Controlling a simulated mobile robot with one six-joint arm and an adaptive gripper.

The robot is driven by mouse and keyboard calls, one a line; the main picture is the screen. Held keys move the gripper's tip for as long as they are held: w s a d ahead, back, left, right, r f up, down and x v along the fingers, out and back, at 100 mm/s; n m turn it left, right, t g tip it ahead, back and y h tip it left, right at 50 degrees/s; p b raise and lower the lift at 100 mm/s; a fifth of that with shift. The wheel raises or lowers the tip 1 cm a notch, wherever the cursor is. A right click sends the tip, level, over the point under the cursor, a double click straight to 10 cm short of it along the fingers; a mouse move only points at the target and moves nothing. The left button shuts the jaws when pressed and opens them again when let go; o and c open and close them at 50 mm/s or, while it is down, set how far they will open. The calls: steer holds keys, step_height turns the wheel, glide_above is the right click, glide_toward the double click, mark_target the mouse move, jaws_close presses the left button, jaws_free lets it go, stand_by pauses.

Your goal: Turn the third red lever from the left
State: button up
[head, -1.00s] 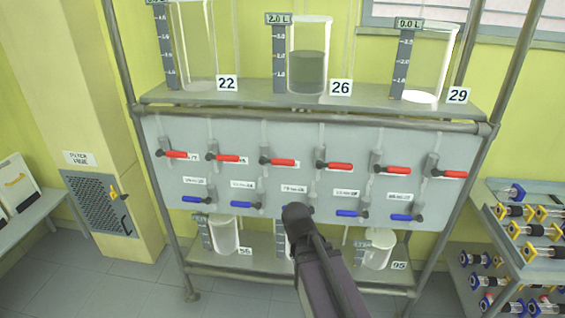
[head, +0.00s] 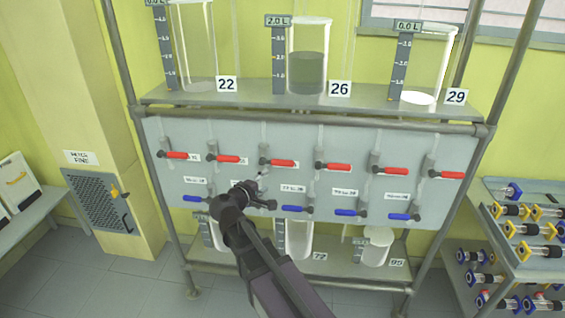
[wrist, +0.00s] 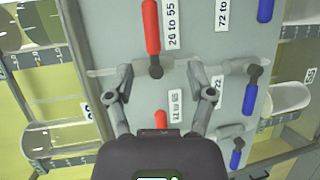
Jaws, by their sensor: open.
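The red levers form the upper row on the grey panel (head: 330,185), each with its handle pointing right. The third red lever from the left (head: 278,162) has its pivot just above my gripper (head: 258,184). In the wrist view, which is turned sideways, a red lever labelled "26 to 55", seemingly the third (wrist: 151,28), points up. My gripper (wrist: 160,75) is open, its fingers on either side of that lever's pivot in the picture. Contact cannot be told. The second red lever (wrist: 160,118) is partly hidden by my gripper. My arm hides part of the blue row.
Blue levers (head: 352,212) (wrist: 250,92) line the lower row. Glass vessels stand on the upper shelf (head: 365,97) and lower shelf (head: 335,268). A side rack of small parts (head: 525,235) stands at right, a yellow column with a grille (head: 100,205) at left.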

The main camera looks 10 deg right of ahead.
mark_target(281, 164)
steer(key=shift+w+a+r+n+t, duration=0.2)
steer(key=shift+a+r+n+t, duration=0.1)
steer(key=shift+a+r, duration=0.2)
steer(key=shift+f, duration=0.1)
steer(key=b+x, duration=0.2)
steer(key=x, duration=1.1)
steer(key=shift+w+d, duration=0.25)
steer(key=shift+d, duration=0.05)
jaws_close()
